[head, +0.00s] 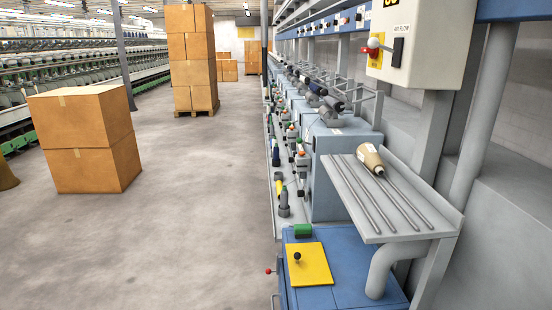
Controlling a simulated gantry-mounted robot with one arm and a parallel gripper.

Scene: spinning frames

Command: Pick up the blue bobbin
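A small dark blue bobbin (276,156) stands upright in the row of spindle positions along the front of the spinning frame, right of the aisle. It is far off and small, so its detail is hard to tell. Dark cones (318,88) lie tilted higher up on the frame; some look bluish. My gripper is not in view.
A grey shelf (350,200) with rods and a tan yarn cone (370,158) juts out at right. Below it is a blue cabinet (345,255) with a yellow plate (308,264). Cardboard boxes (95,168) stand at left and farther back (192,75). The aisle floor between is clear.

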